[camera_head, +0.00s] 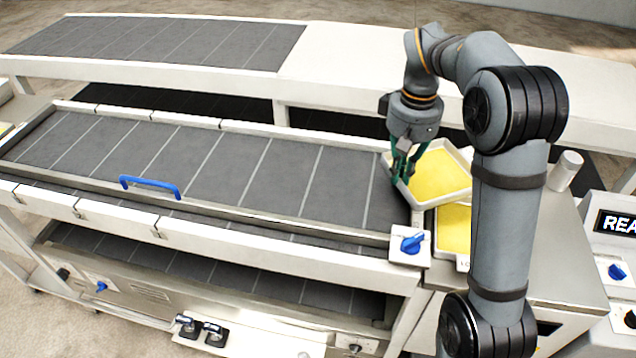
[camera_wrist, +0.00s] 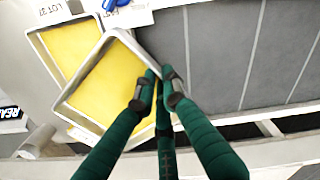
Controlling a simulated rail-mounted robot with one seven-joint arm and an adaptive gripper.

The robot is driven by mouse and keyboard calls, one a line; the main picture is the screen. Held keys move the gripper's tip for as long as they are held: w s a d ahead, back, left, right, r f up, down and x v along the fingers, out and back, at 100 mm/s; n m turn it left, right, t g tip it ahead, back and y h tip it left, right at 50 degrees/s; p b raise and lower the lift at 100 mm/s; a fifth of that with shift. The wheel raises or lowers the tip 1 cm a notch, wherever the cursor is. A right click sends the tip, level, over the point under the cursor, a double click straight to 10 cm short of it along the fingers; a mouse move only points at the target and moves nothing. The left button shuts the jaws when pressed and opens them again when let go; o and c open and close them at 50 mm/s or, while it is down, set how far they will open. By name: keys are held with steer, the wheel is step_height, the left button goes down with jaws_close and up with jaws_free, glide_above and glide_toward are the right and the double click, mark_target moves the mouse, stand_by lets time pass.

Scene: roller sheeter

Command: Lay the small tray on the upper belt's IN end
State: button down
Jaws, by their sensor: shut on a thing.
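My gripper (camera_head: 403,178) is shut on the rim of a small pale tray (camera_head: 446,201) with a flat yellow layer inside. The tray is tilted and sits past the right end of the upper belt (camera_head: 232,165), a grey belt with white cross lines. In the wrist view the fingertips (camera_wrist: 160,86) pinch one side of the tray (camera_wrist: 84,68). Its corner overlaps the belt end (camera_wrist: 205,45) in that view. I cannot tell whether the tray touches anything below. No IN mark is readable.
A second yellow-filled tray (camera_wrist: 37,52) with a lot label lies partly under the held one. A blue knob on a white plate (camera_head: 410,243) stands at the belt's front right corner. A blue handle (camera_head: 150,187) is on the front guard. The upper belt's surface is clear.

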steer(key=n, duration=0.2)
steer(key=shift+w+a+n, duration=0.1)
steer(key=shift+a+n, duration=0.1)
steer(key=shift+n, duration=1.3)
steer(key=n, duration=0.3)
steer(key=shift+d+r+n, duration=0.1)
steer(key=shift+d+n, duration=0.2)
steer(key=shift+d, duration=0.1)
steer(key=shift+a+n, duration=0.15)
steer(key=shift+n, duration=0.95)
steer(key=shift+a, duration=0.25)
steer(key=shift+n, duration=0.3)
steer(key=a+f, duration=0.2)
steer(key=a, duration=0.1)
steer(key=a+f+p, duration=0.1)
steer(key=a+f, duration=0.1)
steer(key=a, duration=0.2)
steer(key=s+a+f, duration=0.1)
steer(key=a+f, duration=0.2)
steer(key=a, duration=0.1)
steer(key=shift+s, duration=0.1)
steer(key=shift+a+f+p, duration=0.1)
steer(key=shift+f+p, duration=0.4)
steer(key=shift+f, duration=1.55)
